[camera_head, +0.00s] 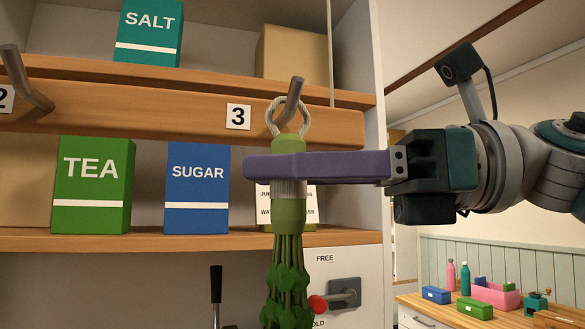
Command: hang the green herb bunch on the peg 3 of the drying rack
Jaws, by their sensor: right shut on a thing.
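The green herb bunch (288,280) hangs upright with a pale wire loop (270,116) at its top. My right gripper (285,167) reaches in from the right, its purple fingers shut on the bunch's bound neck. Peg 3 (294,92) is a metal hook on the wooden rail of the drying rack (185,105), beside the label "3" (238,116). The loop surrounds the peg in this view, and the peg's upturned tip crosses in front of the loop's top. Whether the loop bears on the peg cannot be told. My left gripper is not in view.
An empty peg (24,82) shows at the left. Below the rail stand a green TEA box (92,185) and a blue SUGAR box (197,186). A red-knobbed lever (318,304) is close to the bunch's right. A card behind the bunch is partly hidden.

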